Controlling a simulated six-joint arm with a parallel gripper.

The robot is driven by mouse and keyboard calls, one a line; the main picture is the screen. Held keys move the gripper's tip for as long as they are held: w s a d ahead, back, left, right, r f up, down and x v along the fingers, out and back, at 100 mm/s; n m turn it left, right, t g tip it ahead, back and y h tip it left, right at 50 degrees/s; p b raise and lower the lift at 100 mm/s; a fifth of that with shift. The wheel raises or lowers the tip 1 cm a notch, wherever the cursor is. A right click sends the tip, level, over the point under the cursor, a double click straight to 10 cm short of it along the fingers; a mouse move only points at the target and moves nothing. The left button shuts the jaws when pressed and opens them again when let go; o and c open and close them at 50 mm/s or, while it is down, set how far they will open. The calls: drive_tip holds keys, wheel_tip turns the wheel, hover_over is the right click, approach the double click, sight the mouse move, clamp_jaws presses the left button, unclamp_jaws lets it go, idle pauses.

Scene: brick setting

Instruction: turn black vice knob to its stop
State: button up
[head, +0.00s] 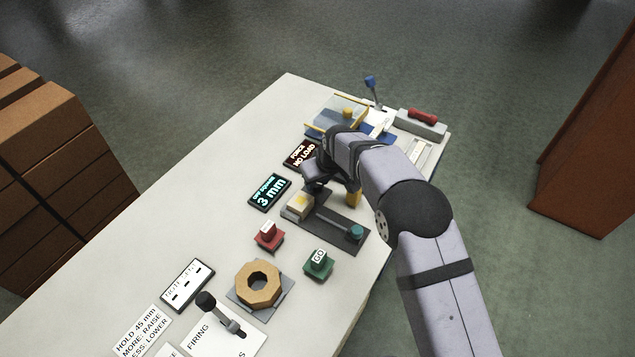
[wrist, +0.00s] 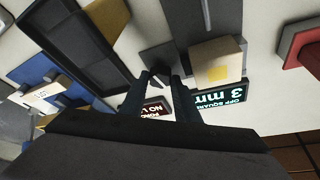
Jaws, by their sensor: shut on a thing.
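My gripper (head: 316,184) reaches down at the far end of the dark vice (head: 328,220). In the wrist view, its two dark fingers (wrist: 165,88) are shut on the black vice knob (wrist: 161,66), which shows as a dark shape between the fingertips. The knob's turn angle cannot be made out, and my gripper hides it in the head view. A beige block with a yellow patch (head: 299,206) sits on the vice beside the fingers, also in the wrist view (wrist: 217,66). A display reading 3 mm (head: 269,191) lies left of the vice.
A "no load" display (head: 301,153) lies beyond it. A red button (head: 268,236), a green GO button (head: 318,264) and a tan ring (head: 258,284) stand nearer. A blue-handled lever (head: 371,86) and a red-handled grey block (head: 421,121) stand at the far end. The table's left side is clear.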

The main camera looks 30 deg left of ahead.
drive_tip(key=n+b, duration=0.1)
drive_tip(key=n, duration=0.1)
drive_tip(key=n+g+b, duration=0.1)
drive_tip(key=shift+w+f+n, duration=0.2)
drive_tip(key=shift+n, duration=0.2)
drive_tip(key=n+g, duration=0.1)
drive_tip(key=n, duration=0.1)
drive_tip(key=n+g, duration=0.1)
drive_tip(key=n, duration=0.1)
drive_tip(key=shift+w+d+r+b, duration=0.1)
drive_tip(key=shift+r+b, duration=0.1)
drive_tip(key=shift+b, duration=0.1)
drive_tip(key=shift+n, duration=0.3)
drive_tip(key=o, duration=1)
drive_tip(key=shift+o, duration=0.2)
drive_tip(key=p+v, duration=0.3)
drive_tip(key=v, duration=0.5)
drive_tip(key=shift+d+y, duration=0.2)
drive_tip(key=shift+y, duration=0.1)
